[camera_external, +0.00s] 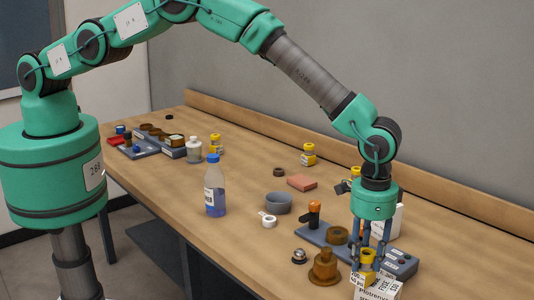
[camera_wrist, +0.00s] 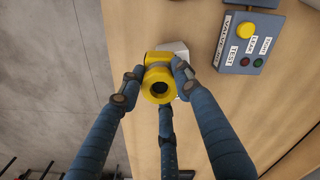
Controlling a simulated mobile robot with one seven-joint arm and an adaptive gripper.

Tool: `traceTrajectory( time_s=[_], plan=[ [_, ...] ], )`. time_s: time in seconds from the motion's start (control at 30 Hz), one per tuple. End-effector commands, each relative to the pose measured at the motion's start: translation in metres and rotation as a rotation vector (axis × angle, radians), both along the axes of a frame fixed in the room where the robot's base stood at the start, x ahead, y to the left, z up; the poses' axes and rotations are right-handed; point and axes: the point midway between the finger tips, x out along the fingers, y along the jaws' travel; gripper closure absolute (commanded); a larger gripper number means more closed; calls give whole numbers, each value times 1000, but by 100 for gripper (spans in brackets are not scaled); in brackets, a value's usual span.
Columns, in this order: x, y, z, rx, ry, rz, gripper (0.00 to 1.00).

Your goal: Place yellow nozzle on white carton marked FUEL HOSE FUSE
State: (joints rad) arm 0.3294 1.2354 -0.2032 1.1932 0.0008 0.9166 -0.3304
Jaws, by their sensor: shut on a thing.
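My gripper (camera_external: 368,262) is shut on the yellow nozzle (camera_external: 367,257). In the wrist view the nozzle (camera_wrist: 158,82) sits between my blue fingers (camera_wrist: 156,84), its round dark opening facing the camera. A white carton (camera_external: 378,290) with black print lies right under the nozzle at the bottom edge of the external view; its lettering is too small to read surely. A white patch (camera_wrist: 178,50) shows behind the nozzle in the wrist view. I cannot tell whether the nozzle touches the carton. Another white box (camera_external: 396,222) stands behind my gripper, partly hidden.
A brown bell-shaped part (camera_external: 325,268) stands close left of my gripper. A grey control box (camera_external: 400,264) with buttons is close right; it also shows in the wrist view (camera_wrist: 248,40). A blue bottle (camera_external: 214,190), a grey bowl (camera_external: 278,203) and other yellow-topped parts (camera_external: 308,154) stand farther back.

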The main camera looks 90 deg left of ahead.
Motion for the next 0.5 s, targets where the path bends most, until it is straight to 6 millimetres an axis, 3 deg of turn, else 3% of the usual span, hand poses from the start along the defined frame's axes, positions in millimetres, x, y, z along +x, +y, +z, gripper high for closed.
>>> traceTrajectory(
  time_s=[0.03,0.1,0.13,0.5],
  plan=[
    [0,0,-2,0,1,0,63],
    [0,0,-1,0,1,0,49],
    [0,0,-1,0,1,0,48],
    [0,0,1,0,0,0,48]
  ],
)
